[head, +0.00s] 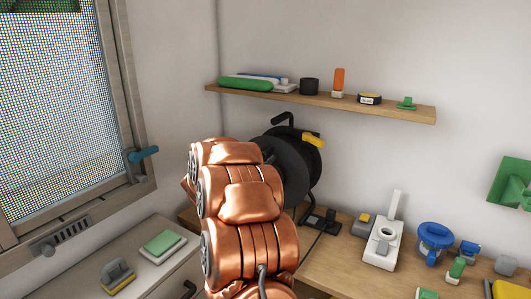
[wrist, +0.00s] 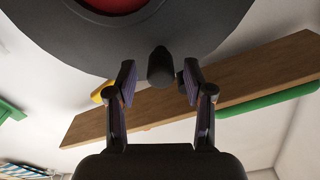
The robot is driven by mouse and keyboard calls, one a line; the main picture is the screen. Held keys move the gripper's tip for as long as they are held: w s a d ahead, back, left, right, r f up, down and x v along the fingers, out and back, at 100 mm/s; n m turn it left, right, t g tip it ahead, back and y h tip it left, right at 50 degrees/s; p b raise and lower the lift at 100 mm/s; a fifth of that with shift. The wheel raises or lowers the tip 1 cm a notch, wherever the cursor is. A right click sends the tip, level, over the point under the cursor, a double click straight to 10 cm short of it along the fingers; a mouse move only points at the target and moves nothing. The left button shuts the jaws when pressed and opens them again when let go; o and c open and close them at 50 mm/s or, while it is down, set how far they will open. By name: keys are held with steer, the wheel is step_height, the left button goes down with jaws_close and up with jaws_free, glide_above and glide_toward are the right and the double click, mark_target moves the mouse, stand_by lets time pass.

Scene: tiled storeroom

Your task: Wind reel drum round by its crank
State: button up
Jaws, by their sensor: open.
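The reel drum (head: 295,165) is a dark disc on a black stand near the wall, partly hidden behind my copper-coloured arm. In the wrist view its dark flange (wrist: 90,45) fills the top, with a red centre (wrist: 118,4). A dark, stubby crank knob (wrist: 160,68) sticks out from the flange. My gripper (wrist: 158,82) is open, one finger on each side of the knob, with gaps showing on both sides. In the head view my arm hides the gripper and the knob. A yellow part (head: 314,139) shows at the reel's upper right.
A wooden shelf (head: 420,112) above the reel carries several small items. The bench (head: 335,268) to the right holds a white device (head: 383,245), a blue round item (head: 434,236) and small blocks. A window with a blue handle (head: 143,154) is at left, above a grey cabinet.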

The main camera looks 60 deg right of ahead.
steer(key=shift+d, duration=1.05)
steer(key=shift+c, duration=0.3)
jaws_close()
